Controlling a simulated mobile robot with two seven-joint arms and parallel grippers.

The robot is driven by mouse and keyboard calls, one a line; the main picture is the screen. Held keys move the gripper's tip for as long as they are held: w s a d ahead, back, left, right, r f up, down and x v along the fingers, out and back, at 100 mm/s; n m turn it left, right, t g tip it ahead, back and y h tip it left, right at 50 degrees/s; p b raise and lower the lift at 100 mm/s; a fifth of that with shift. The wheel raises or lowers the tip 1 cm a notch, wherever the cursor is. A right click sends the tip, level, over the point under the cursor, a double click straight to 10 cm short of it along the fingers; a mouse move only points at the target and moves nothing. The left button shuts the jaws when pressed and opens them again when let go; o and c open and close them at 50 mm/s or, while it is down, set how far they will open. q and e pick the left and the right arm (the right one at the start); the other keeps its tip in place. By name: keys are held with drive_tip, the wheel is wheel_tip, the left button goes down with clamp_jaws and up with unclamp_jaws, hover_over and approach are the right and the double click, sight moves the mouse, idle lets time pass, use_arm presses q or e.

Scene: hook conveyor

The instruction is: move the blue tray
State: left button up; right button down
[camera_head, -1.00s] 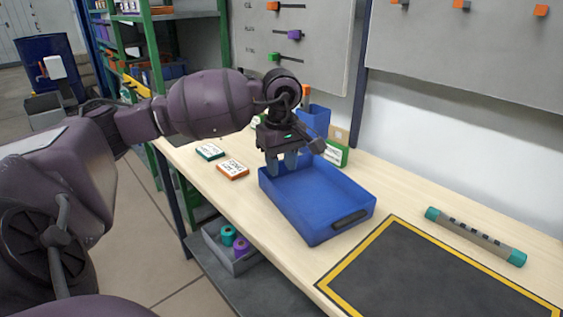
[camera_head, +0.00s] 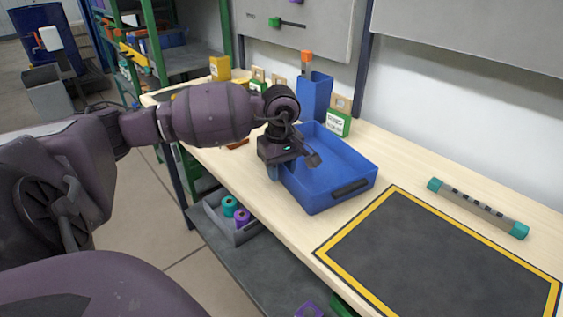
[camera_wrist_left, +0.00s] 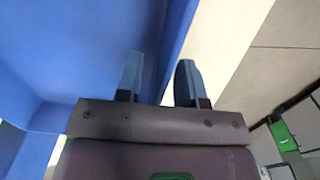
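The blue tray (camera_head: 335,167) sits on the wooden workbench, with a black handle on its near right end. My left gripper (camera_head: 273,172) is at the tray's left wall in the head view, pointing down, its fingers mostly hidden there. In the left wrist view the left gripper (camera_wrist_left: 160,82) is open, with one finger over the inside of the blue tray (camera_wrist_left: 75,50) and the other outside its wall. The wall runs between the fingers, with a gap visible. My right gripper is not in view.
A dark mat with a yellow border (camera_head: 440,245) lies right of the tray, clear on top. A grey tube with teal ends (camera_head: 478,208) lies behind it. A blue bin (camera_head: 314,97) and a green-and-white box (camera_head: 338,123) stand behind the tray.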

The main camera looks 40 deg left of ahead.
use_arm(q)
clamp_jaws()
drive_tip(key=shift+s, duration=0.1)
idle(0.4)
